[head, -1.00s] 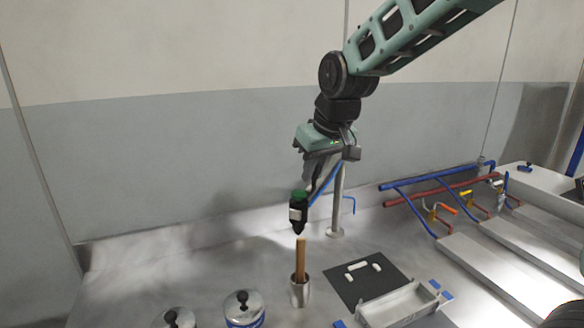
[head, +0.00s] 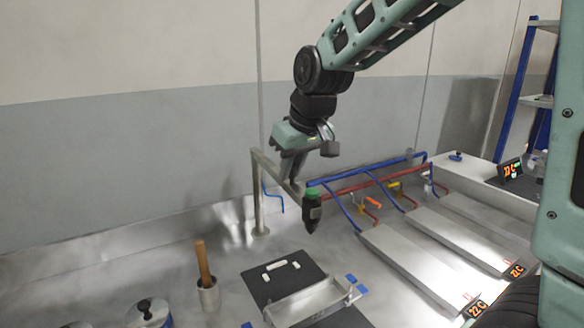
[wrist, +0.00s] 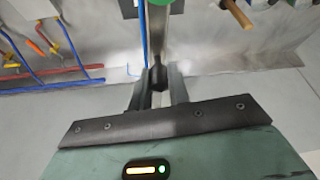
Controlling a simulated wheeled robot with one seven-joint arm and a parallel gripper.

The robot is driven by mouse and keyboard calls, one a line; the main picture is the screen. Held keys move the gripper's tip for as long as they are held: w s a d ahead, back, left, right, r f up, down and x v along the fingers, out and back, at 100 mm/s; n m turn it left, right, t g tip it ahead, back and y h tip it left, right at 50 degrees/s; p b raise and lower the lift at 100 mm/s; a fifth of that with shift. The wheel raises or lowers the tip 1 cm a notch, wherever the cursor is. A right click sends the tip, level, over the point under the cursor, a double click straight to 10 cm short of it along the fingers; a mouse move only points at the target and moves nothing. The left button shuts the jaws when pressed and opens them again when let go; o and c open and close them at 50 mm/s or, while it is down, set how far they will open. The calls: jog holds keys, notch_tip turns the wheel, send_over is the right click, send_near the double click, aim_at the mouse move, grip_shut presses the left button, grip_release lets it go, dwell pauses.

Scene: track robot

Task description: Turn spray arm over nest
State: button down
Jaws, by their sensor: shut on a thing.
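The spray arm is a grey bar (head: 268,165) on an upright post (head: 258,205), with a dark, green-capped nozzle (head: 312,212) hanging at its free end. My gripper (head: 292,180) is shut on the bar near the nozzle. The wrist view shows the bar (wrist: 157,45) running between my fingers (wrist: 158,98), with a black knob (wrist: 158,77) there. In the head view, the nozzle shows above and behind a dark mat (head: 285,282) bearing white pieces and a pale tray (head: 300,306) with blue corners. I cannot tell which of these is the nest.
A metal cup (head: 208,294) with a wooden stick (head: 203,263) stands left of the mat. A black-knobbed lidded pot (head: 147,312) is at lower left. Blue pipes (head: 345,210) and red pipes with valve handles lie at right, beside grey troughs (head: 400,255).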

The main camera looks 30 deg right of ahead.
jog(key=shift+d, duration=0.3)
jog(key=shift+d, duration=0.1)
jog(key=c, duration=1.3)
grip_release()
jog(key=shift+d, duration=0.15)
jog(key=shift+r, duration=0.15)
jog(key=b+v, duration=0.1)
jog(key=v, duration=1.6)
jog(key=shift+s, duration=0.1)
